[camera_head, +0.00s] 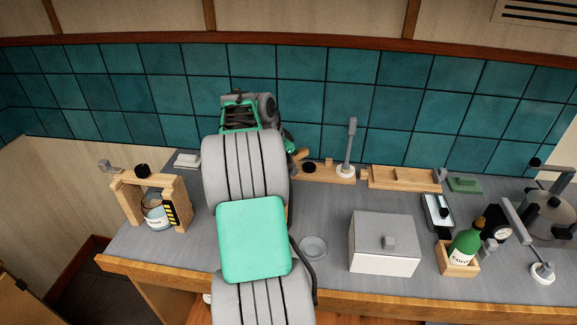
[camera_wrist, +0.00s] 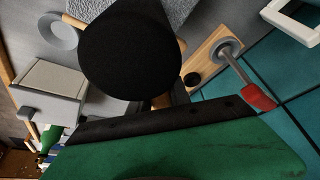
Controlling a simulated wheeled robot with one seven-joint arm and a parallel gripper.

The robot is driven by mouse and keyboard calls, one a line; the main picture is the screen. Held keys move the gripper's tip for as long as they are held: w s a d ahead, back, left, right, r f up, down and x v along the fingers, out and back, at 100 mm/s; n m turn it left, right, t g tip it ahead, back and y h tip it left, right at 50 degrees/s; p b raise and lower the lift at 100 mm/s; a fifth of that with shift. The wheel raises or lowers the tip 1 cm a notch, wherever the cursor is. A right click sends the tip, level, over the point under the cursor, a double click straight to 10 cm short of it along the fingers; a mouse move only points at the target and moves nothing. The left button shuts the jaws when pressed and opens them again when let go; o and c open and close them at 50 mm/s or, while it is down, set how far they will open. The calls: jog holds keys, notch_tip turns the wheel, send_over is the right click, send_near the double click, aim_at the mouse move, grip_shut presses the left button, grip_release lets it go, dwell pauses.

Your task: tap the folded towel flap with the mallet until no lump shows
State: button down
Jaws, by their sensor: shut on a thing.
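My gripper (camera_wrist: 150,112) shows in the wrist view as a dark strip and green body across the bottom; its fingertips are mostly hidden. It is shut on the mallet (camera_wrist: 130,50), whose large black head fills the upper middle, with bits of wooden handle showing beside and below it. In the head view the end of a wooden handle (camera_head: 302,154) sticks out right of my arm. A light grey, textured patch (camera_wrist: 172,9) behind the mallet head may be the towel; the head covers most of it, and I cannot make out a flap or lump. My arm hides that spot in the head view.
A wooden board with an upright grey tool (camera_head: 350,145) is by the tiled wall. A wooden stand (camera_head: 122,195) is left; a bottle (camera_head: 465,245) is right.

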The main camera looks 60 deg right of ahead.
dwell(0.4)
notch_tip(320, 180, up, 5)
jog(key=p, duration=0.3)
jog(key=shift+f, duration=0.4)
jog(key=shift+a+y, duration=0.15)
jog(key=shift+y, duration=0.15)
